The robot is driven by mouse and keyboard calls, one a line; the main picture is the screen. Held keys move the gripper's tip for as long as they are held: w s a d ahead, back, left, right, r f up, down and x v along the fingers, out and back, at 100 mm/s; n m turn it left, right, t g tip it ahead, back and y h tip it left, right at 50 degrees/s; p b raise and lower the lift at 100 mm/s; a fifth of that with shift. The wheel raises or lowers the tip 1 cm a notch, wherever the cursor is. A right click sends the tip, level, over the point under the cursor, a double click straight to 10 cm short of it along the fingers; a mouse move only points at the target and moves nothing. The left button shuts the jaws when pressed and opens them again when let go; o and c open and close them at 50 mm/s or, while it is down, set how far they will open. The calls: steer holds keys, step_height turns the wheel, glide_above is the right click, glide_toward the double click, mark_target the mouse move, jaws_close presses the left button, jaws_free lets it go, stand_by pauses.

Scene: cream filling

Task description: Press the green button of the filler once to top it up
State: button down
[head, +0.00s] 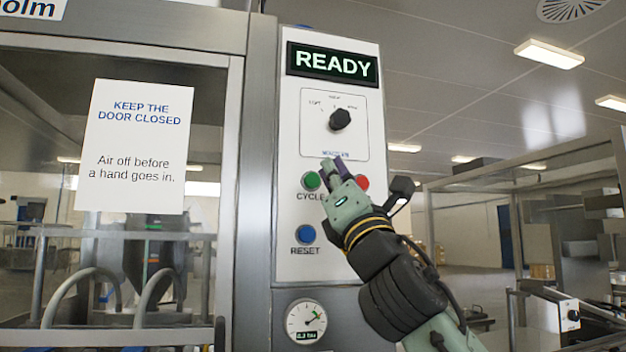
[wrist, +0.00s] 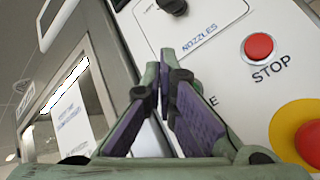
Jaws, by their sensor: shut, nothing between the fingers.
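The green button (head: 312,181) is on the white control panel (head: 293,120), above the partly covered label "CYCLE". In the head view my gripper (head: 328,165) is in front of the panel, just right of the green button, its fingertips slightly above it. The gripper is shut and empty. In the wrist view the purple-padded fingers (wrist: 168,52) point at the panel below the "NOZZLES" label, and the green button is hidden there. I cannot tell whether the fingertips touch the panel. The display (head: 333,64) reads "READY".
A red STOP button (wrist: 259,47) is right of my gripper, with a larger red button on yellow (wrist: 309,142) nearby. A black selector knob (head: 340,119) is above and a blue RESET button (head: 305,234) below. A gauge (head: 306,321) sits lower. A door with a notice (head: 136,146) is left.

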steer(key=shift+w+a+p, duration=0.25)
steer(key=shift+w+a, duration=0.05)
steer(key=shift+w, duration=0.6)
steer(key=shift+w+a+p, duration=0.25)
steer(key=shift+w, duration=0.65)
steer(key=shift+w, duration=0.1)
steer(key=shift+w+a, duration=0.2)
steer(key=shift+w, duration=0.1)
steer(key=shift+w+a+p, duration=0.1)
steer(key=shift+w+p, duration=0.35)
stand_by(0.7)
steer(key=shift+s, duration=0.15)
steer(key=shift+s+d, duration=0.25)
steer(key=shift+s, duration=0.5)
steer(key=s, duration=0.1)
steer(key=s+d, duration=0.1)
steer(key=s, duration=0.2)
steer(key=shift+s+d+b, duration=0.3)
steer(key=shift+s+b, duration=0.05)
steer(key=shift+b, duration=0.05)
